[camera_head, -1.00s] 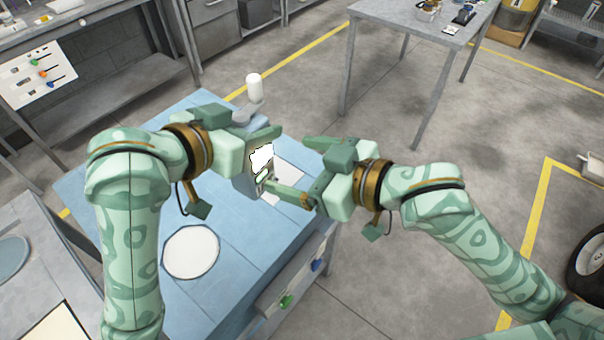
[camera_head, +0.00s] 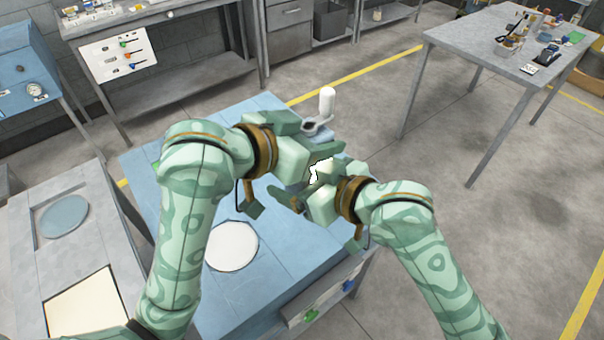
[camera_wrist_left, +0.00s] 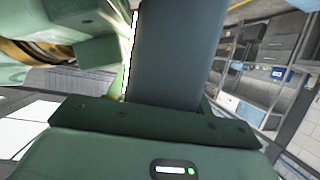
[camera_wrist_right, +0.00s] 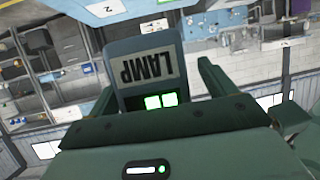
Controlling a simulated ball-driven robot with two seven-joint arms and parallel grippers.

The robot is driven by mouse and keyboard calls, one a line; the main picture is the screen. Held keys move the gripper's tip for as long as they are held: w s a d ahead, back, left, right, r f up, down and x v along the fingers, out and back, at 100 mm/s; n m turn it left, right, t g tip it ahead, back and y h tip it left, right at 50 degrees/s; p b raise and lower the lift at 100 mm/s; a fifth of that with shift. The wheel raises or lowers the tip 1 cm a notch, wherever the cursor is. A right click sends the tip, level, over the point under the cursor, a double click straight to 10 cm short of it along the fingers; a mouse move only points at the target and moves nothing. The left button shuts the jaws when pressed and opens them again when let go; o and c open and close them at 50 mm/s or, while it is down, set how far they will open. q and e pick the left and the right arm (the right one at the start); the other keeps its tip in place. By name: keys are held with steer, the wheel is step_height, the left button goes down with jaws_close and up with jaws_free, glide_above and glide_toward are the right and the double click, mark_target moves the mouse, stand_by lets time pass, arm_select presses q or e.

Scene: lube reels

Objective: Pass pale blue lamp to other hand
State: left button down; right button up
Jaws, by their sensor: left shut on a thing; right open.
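My left gripper (camera_head: 314,160) is shut on the pale blue lamp (camera_head: 320,171) above the blue-topped bench. Only the lamp's bright white part shows clearly in the head view. Its blue-grey body (camera_wrist_left: 167,55) fills the middle of the left wrist view. In the right wrist view the lamp (camera_wrist_right: 118,50) shows its "LAMP" label and two lit green squares. My right gripper (camera_wrist_right: 152,90) is open, with one finger on each side of the lamp. Whether a finger touches it, I cannot tell. In the head view the two grippers overlap, hiding most of the lamp.
The blue bench (camera_head: 275,262) carries a white round disc (camera_head: 231,246) and a white cylinder on a grey arm (camera_head: 327,102) just behind the grippers. A grey table (camera_head: 460,45) stands at the back right. Open floor lies to the right.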

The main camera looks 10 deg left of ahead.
steer(key=shift+a, duration=0.1)
steer(key=c, duration=1.3)
arm_select(q)
steer(key=c, duration=0.5)
jaws_free()
arm_select(e)
steer(key=shift+c, duration=0.2)
arm_select(q)
steer(key=shift+r, duration=0.1)
